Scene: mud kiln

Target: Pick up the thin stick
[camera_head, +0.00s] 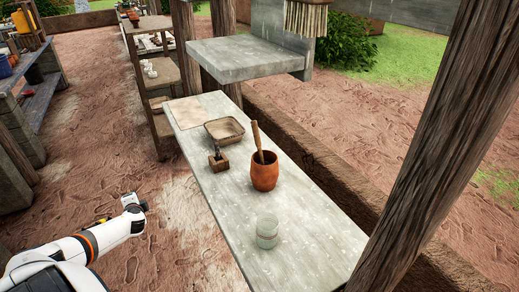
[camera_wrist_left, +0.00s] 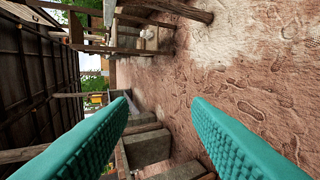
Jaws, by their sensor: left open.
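A brown wooden stick (camera_head: 257,142) leans upright in an orange clay pot (camera_head: 265,175) on the long grey table. A small wooden block (camera_head: 219,163) to the left of the pot holds a short dark upright piece (camera_head: 217,149); its details are too small to tell. I cannot tell which of the two is the thin stick. My left gripper (camera_head: 138,203) is to the left of the table, over bare ground, apart from both. In the left wrist view its teal fingers (camera_wrist_left: 160,100) are spread with nothing between them. My right gripper is out of view.
The grey table (camera_head: 215,205) also holds a glass jar (camera_head: 267,232), a shallow square tray (camera_head: 225,130) and a flat tan board (camera_head: 187,111). A wooden post (camera_head: 440,140) stands at the right. Shelves (camera_head: 150,75) stand beyond the table. Dirt ground left of the table is free.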

